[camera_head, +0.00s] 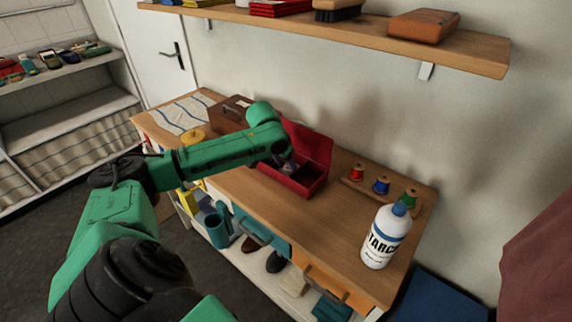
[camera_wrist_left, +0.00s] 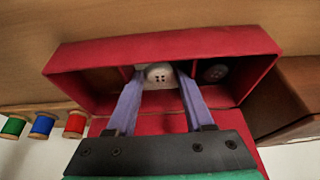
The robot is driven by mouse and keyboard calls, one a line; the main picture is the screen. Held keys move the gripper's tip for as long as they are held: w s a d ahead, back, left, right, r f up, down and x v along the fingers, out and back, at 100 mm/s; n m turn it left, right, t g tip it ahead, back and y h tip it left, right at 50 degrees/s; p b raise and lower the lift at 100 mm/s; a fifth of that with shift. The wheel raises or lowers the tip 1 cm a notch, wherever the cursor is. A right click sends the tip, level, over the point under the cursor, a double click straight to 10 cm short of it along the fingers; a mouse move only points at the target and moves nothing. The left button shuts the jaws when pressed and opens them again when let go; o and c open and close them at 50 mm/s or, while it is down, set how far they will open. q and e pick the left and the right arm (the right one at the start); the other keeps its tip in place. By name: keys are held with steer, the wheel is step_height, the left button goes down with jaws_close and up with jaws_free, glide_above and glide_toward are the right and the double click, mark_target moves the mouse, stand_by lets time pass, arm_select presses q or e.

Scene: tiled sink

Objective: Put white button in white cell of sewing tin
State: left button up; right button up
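The sewing tin (camera_head: 320,150) is a red box with its lid open, standing on the wooden counter; it also shows in the left wrist view (camera_wrist_left: 230,42). Inside, dividers split it into cells. A dark button (camera_wrist_left: 215,73) lies in the cell on the right of the wrist view. My left gripper (camera_head: 288,165) reaches into the tin from above. In the left wrist view its two purple-grey fingers (camera_wrist_left: 159,84) are on either side of the white button (camera_wrist_left: 158,74), which appears gripped between the tips over the middle of the tin. The cell floor beneath is hidden. My right gripper is out of view.
Red, blue and green thread spools (camera_head: 381,186) stand on a rack right of the tin. A white starch bottle (camera_head: 383,240) stands at the counter's front right. A brown box (camera_head: 230,113) is close on the tin's left. A wall shelf (camera_head: 400,42) hangs above.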

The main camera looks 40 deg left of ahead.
arm_select(q)
steer(key=shift+r, duration=0.15)
steer(key=shift+s+r, duration=0.15)
steer(key=shift+r, duration=0.2)
steer(key=b+v, duration=0.1)
steer(key=v, duration=1)
steer(key=shift+r, duration=0.2)
